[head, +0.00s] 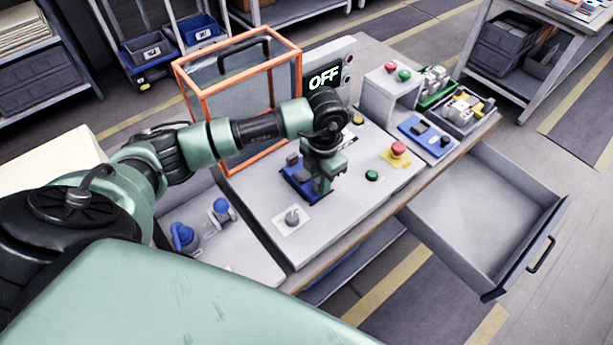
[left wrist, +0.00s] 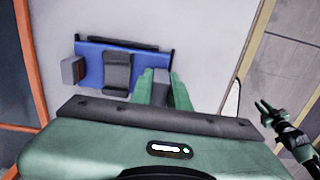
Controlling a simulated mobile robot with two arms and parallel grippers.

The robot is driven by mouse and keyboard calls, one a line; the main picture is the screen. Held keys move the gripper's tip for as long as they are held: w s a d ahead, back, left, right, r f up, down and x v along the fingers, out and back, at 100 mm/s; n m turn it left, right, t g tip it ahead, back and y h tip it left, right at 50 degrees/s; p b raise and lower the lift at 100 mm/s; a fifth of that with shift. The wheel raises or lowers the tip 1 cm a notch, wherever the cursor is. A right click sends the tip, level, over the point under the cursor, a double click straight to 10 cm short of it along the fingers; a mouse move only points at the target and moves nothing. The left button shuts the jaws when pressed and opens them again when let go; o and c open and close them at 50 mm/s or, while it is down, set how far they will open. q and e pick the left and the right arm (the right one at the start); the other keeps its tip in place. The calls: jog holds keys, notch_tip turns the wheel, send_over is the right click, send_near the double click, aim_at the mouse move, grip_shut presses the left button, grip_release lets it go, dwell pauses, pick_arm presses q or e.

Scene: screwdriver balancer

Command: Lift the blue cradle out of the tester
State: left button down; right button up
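The blue cradle (head: 297,181) lies on the pale tester top (head: 262,188), with dark blocks on it. In the left wrist view the cradle (left wrist: 93,68) shows a dark middle piece and a grey block at its left end. My left gripper (head: 322,184) points down at the cradle's right end. In the left wrist view its green fingers (left wrist: 163,90) stand on either side of a grey piece there; whether they press on it is unclear. My right gripper (left wrist: 266,112) shows small at the right of that view, its fingers apart and empty.
An orange-framed clear box (head: 237,90) stands behind the cradle. A display (head: 325,77) reads OFF. A red button (head: 398,148) and green button (head: 371,175) are at the right. An open empty drawer (head: 480,215) juts out. Blue clamps (head: 183,236) stand at the left.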

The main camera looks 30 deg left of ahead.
jog(key=shift+s, duration=0.25)
jog(key=shift+d, duration=0.3)
dwell(0.4)
pick_arm(q)
jog(key=shift+r, duration=0.1)
dwell(0.6)
